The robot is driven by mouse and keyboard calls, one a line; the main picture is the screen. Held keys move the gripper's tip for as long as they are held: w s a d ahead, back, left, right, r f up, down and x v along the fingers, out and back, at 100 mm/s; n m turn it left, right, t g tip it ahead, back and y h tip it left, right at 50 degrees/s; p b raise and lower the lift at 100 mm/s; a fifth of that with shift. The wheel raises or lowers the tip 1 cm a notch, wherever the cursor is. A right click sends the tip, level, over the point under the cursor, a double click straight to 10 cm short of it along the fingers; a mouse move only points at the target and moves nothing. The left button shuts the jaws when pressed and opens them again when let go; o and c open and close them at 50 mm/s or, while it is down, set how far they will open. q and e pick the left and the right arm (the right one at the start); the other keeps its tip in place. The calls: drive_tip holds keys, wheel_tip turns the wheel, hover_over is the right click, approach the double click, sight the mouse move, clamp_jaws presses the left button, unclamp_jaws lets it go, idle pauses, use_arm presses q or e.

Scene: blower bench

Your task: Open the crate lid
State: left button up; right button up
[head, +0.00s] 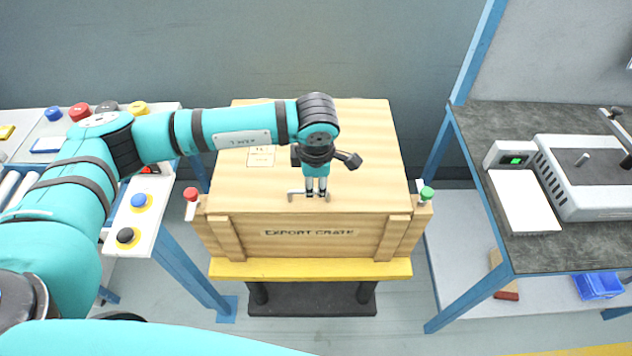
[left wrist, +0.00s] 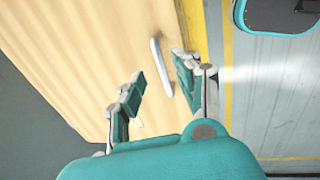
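The wooden export crate (head: 306,233) stands in the middle of the head view with its lid (head: 364,150) lying flat on top, shut. A grey bar handle (head: 293,193) sits at the lid's front edge; it also shows in the left wrist view (left wrist: 161,67). My left gripper (head: 316,194) points down over this handle. In the left wrist view its fingers (left wrist: 160,80) are apart, with the handle between or just beyond them; I cannot tell whether they touch it. The fingers hide part of the handle in the head view. My right gripper is not in view.
A red-knobbed part (head: 190,195) and a green-knobbed part (head: 427,194) flank the crate's front corners. The crate rests on a yellow-edged stand (head: 310,270). A button bench is at left; a dark-topped bench (head: 540,255) with devices is at right. A wall is behind.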

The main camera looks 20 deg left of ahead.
sight(316, 192)
use_arm(q)
drive_tip(key=shift+w+f, duration=0.2)
drive_tip(key=shift+f, duration=0.75)
drive_tip(key=shift+w+f, duration=0.15)
drive_tip(key=shift+f, duration=0.8)
drive_tip(key=shift+a, duration=0.1)
clamp_jaws()
